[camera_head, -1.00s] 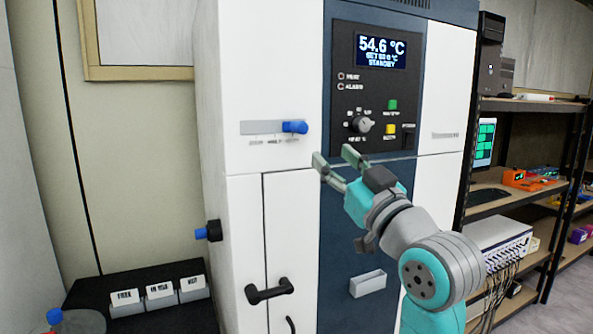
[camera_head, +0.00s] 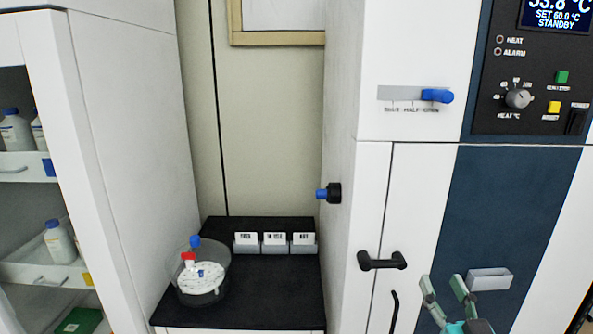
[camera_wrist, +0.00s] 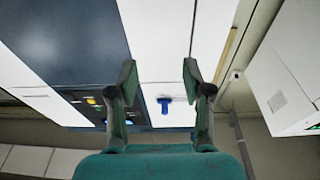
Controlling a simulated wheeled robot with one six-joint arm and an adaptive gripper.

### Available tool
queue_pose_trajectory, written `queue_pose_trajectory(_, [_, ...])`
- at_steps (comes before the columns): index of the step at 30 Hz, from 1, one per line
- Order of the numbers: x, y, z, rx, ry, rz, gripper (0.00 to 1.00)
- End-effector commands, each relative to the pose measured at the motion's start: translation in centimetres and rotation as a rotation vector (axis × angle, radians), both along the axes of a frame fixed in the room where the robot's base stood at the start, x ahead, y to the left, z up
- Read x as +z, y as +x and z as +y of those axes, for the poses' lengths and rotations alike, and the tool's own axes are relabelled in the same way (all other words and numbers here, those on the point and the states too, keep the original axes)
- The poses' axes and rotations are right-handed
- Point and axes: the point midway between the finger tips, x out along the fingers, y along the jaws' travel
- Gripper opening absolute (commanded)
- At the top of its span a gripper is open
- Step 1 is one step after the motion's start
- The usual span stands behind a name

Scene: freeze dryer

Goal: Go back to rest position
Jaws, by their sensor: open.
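My gripper (camera_head: 447,288) is at the lower right of the head view, in front of the freeze dryer (camera_head: 417,205). Its two fingers are apart with nothing between them. The wrist view also shows my gripper (camera_wrist: 158,76) open and empty, with the dryer's white front and dark blue panel beyond the fingers. The blue slide handle (camera_head: 437,96) sits at the right end of its grey scale, by the last label. The display (camera_head: 556,16) reads 53.8 °C, set 60.0 °C, standby, its top cut off.
A black-topped stand (camera_head: 265,285) holds a clear round vessel (camera_head: 218,292) and small labelled bins (camera_head: 275,248). A white cabinet (camera_head: 125,130) with bottles stands at left. A black door handle (camera_head: 382,261) and a side valve (camera_head: 333,192) stick out from the dryer.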

Motion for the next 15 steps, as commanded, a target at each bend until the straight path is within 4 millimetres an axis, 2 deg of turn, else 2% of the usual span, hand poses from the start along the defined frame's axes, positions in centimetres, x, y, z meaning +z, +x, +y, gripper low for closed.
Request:
queue_pose_trajectory(1, [-2.1,-0.8,0.3,-0.002,0.009,0.024,0.50])
queue_pose_trajectory(3, [-4.4,-1.8,0.7,-0.007,0.018,0.044,0.50])
queue_pose_trajectory(8, [-9.3,-4.7,1.6,-0.016,0.033,0.092,0.50])
queue_pose_trajectory(15, [-15.6,-10.1,2.9,-0.027,0.045,0.162,0.50])
